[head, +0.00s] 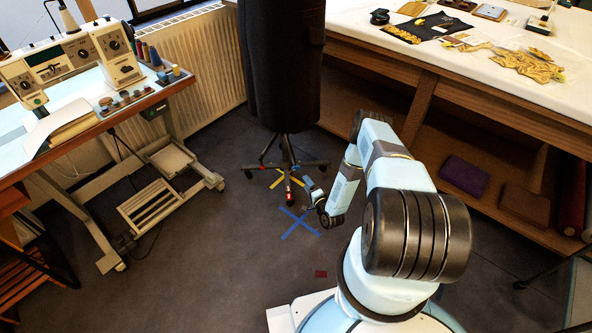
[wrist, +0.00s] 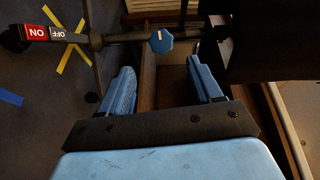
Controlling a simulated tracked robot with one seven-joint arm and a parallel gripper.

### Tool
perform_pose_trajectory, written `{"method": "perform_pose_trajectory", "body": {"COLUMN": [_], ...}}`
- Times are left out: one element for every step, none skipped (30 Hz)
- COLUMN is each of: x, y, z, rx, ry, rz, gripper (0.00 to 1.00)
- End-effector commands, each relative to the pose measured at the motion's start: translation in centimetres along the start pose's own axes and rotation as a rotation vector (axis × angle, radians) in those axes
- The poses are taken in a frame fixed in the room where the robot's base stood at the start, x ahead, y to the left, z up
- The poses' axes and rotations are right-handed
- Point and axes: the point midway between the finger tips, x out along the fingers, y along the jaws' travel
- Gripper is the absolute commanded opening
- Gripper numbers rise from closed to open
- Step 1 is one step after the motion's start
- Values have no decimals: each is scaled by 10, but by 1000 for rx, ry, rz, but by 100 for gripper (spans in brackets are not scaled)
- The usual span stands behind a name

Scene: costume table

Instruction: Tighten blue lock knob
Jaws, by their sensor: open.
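The blue lock knob (wrist: 162,41) shows in the wrist view, round with notched edges and a pale line on its face. It sits at a dark bar (wrist: 125,39) of the wheeled stand. My gripper (wrist: 162,76) is open, with one blue finger to the left and one to the right, both below the knob in the picture. The knob lies beyond the fingertips, roughly centred across the gap, and nothing is between the fingers. In the head view my gripper (head: 312,186) is low beside the stand's base (head: 288,165); I cannot make out the knob there.
A dark garment form (head: 284,70) stands above the base. The cloth-covered table (head: 450,70) is to the right, the sewing table (head: 95,122) to the left. Tape crosses (head: 300,223) mark open floor.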

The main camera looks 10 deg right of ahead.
Motion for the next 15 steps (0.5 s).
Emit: {"method": "perform_pose_trajectory", "body": {"x": [9,14,21,26,32,39,44,49,56,62,67,74,79,83,90], "y": [-1,-1,-1,-1,-1,-1,-1,-1,0,-1,-1,-1,-1,-1,-1], "z": [0,0,0,0,0,1,0,0,0,0,0,0,0,0,0], "rx": [-1,-1,-2,-2,-2,-1,-1,-2,-2,-3,-2,-2,-2,-1,-2], "ry": [-1,0,0,1,1,0,0,1,1,2,2,1,1,2,2], "rz": [-3,-4,-3,-4,-4,-3,-4,-4,-2,-3,-3,-3,-3,-3,-3], "gripper": [64,64,64,64,64,64,64,64,64,64,64,64,64,64,64]}}
